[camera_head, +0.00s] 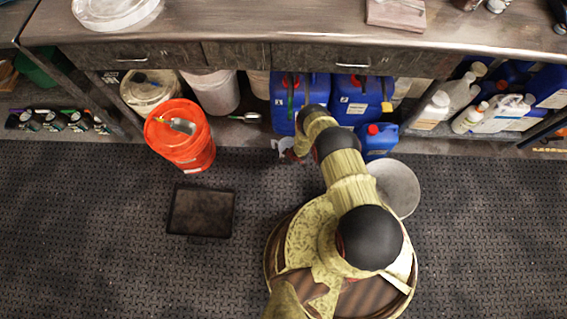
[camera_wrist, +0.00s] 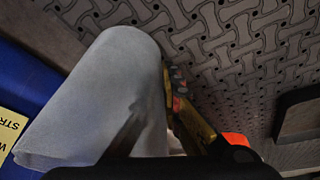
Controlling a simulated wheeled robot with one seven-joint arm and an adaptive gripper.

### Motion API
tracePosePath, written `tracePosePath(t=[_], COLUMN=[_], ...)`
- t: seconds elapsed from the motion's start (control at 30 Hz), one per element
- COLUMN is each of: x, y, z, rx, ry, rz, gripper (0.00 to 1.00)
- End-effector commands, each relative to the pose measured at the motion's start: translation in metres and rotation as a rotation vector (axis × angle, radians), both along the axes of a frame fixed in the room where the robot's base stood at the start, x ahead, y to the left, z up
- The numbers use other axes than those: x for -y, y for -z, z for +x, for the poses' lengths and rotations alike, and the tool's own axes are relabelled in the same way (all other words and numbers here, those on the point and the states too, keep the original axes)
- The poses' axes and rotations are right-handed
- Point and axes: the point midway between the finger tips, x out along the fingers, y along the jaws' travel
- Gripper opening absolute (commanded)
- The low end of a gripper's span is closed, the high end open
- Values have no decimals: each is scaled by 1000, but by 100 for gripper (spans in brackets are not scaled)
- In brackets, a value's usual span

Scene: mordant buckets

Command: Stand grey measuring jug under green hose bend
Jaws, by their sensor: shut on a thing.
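The grey measuring jug (camera_wrist: 95,95) fills the left of the wrist view, its smooth side close to the camera. My gripper (camera_wrist: 180,105) is shut on it; one yellowish finger shows along the jug's right side. In the head view a small pale part of the jug (camera_head: 285,144) shows beside my wrist, in front of the blue canisters; my arm covers much of the gripper. A green hose (camera_head: 290,98) hangs down the front of the left blue canister (camera_head: 281,115). Its lower end is too small to make out clearly. I cannot tell whether the jug touches the floor.
An orange bucket (camera_head: 187,150) stands to the left, with a dark flat tray (camera_head: 203,212) on the floor before it. A small blue canister (camera_head: 377,146) and a grey round basin (camera_head: 402,187) are right of my arm. The counter (camera_head: 260,22) overhangs the shelf.

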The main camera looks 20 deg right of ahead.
Motion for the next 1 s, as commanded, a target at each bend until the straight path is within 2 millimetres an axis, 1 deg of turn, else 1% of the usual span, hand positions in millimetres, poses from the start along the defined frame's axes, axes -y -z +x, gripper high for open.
tracePosePath(t=[0.03,0.13,0.2,0.4,0.53,0.57,0.8,0.87,1.0], x=[0,-1,-1,-1,-1,-1,-1,-1,-1], y=[13,27,29,27,30,30,30,30,30], z=[-4,-3,-2,-2,-3,-3,-3,-3,-3], rx=[-4,-3,-2,-2,-4,-4,-4,-4,-4], ry=[-1,0,-1,-1,0,0,0,0,0], rz=[0,0,1,1,1,1,1,1,1], gripper=[0,0,0,0,0,7,21,24,25])
